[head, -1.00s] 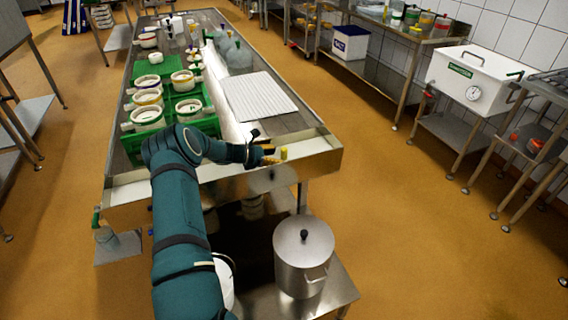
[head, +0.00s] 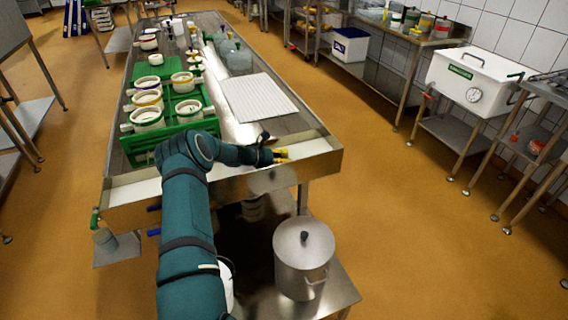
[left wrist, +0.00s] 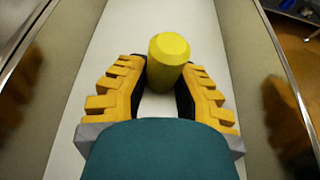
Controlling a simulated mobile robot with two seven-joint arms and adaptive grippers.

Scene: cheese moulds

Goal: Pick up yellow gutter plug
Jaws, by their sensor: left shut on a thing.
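The yellow gutter plug (left wrist: 168,60) is a short yellow cylinder with a bevelled top, upright in the left wrist view. My left gripper (left wrist: 162,85) has its yellow ridged fingers on either side of the plug, shut on its lower part. In the head view the left gripper (head: 282,155) is at the table's front gutter (head: 318,146), near its right end. The plug is hard to tell apart from the yellow fingers there. The plug's foot is hidden between the fingers in the left wrist view. My right gripper is not in view.
White moulds with coloured rims stand in green crates (head: 205,127) at the left of the steel table. A white ribbed mat (head: 259,97) lies to the right. A lidded steel pot (head: 303,258) stands on a low shelf in front.

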